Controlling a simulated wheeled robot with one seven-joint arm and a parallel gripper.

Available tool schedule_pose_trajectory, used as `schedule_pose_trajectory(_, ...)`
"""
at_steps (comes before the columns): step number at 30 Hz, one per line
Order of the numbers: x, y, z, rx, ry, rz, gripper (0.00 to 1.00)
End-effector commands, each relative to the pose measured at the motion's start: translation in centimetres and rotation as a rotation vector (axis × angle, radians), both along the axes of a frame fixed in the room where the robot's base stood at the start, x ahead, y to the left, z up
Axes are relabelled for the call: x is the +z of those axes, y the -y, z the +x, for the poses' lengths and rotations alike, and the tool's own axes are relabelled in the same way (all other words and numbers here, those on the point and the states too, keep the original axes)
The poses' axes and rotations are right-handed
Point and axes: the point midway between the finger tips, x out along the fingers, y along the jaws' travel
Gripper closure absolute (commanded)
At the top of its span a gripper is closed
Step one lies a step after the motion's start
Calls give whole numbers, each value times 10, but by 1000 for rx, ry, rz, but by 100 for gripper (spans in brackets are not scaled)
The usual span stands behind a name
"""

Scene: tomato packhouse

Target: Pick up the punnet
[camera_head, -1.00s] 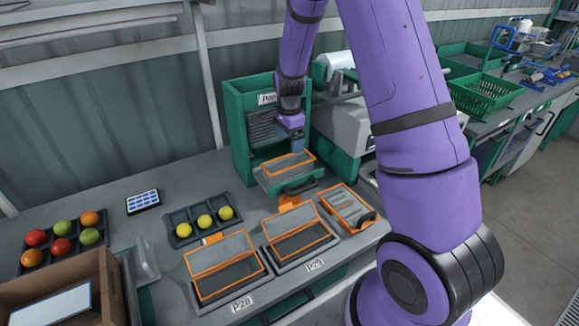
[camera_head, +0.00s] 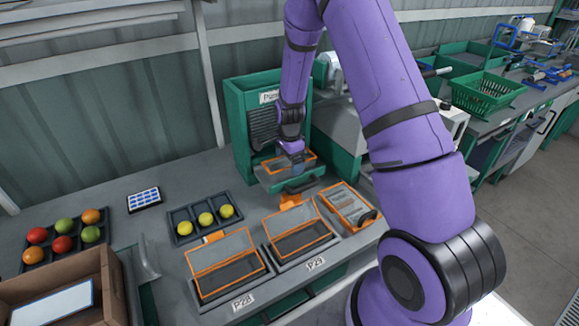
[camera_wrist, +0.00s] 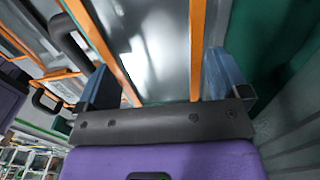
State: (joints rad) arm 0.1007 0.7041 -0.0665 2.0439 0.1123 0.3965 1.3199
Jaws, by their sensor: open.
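The punnet (camera_head: 273,178) is a clear, grey-looking box with orange edges. It sits at the front of the green dispenser (camera_head: 238,125) in the head view. My gripper (camera_head: 297,168) is over its top, pointing down. In the wrist view the punnet's clear face and orange edges (camera_wrist: 150,40) lie between and beyond the two blue fingers of my gripper (camera_wrist: 158,77). The fingers are wide apart with nothing gripped between them. I cannot tell whether a finger touches the punnet.
Two open orange-edged punnets stand at labels P28 (camera_head: 242,302) and P29 (camera_head: 315,264). Another orange-edged box (camera_head: 347,203) lies to their right. A tray of yellow tomatoes (camera_head: 183,235), a mixed-colour tray and a cardboard box (camera_head: 112,295) are left. A grey machine stands right of the dispenser.

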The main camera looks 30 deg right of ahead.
Motion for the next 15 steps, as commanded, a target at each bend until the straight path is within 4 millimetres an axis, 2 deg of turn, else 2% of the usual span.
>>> schedule_pose_trajectory(2, 0, 0, 0, 0, 0, 0, 6)
schedule_pose_trajectory(6, 0, 0, 0, 0, 0, 0, 39)
schedule_pose_trajectory(8, 0, 0, 0, 0, 0, 0, 49)
schedule_pose_trajectory(15, 0, 0, 0, 1, 0, 0, 49)
